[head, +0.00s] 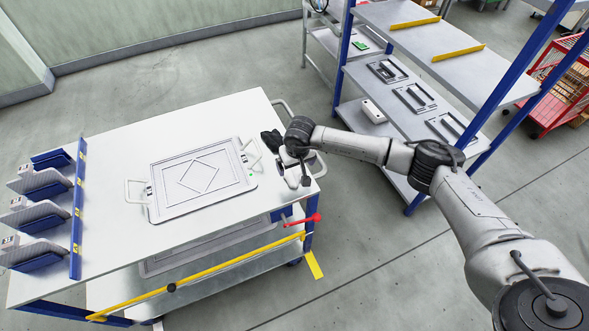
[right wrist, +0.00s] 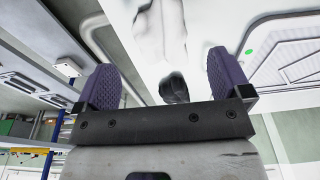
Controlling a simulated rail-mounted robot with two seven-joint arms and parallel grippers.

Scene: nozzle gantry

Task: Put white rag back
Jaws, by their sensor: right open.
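The white rag (right wrist: 160,30) appears in the right wrist view as a pale, crumpled strip on the white table top (right wrist: 205,15), ahead of my right gripper (right wrist: 162,66). The gripper's two purple ridged fingers are wide apart, with nothing clamped between them. The rag lies beyond the fingers; I cannot tell the exact gap. In the head view my right gripper (head: 298,172) is over the table's right end, and it and the wrist mostly hide the rag. My left gripper is not in view.
A dark object (head: 271,143) lies beside my right gripper. A framed panel with handles (head: 201,178) lies mid-table. Blue-edged holders (head: 48,222) line the left end. A red handle (head: 303,220) juts from the front right. A shelf rack (head: 375,80) with black trays stands right.

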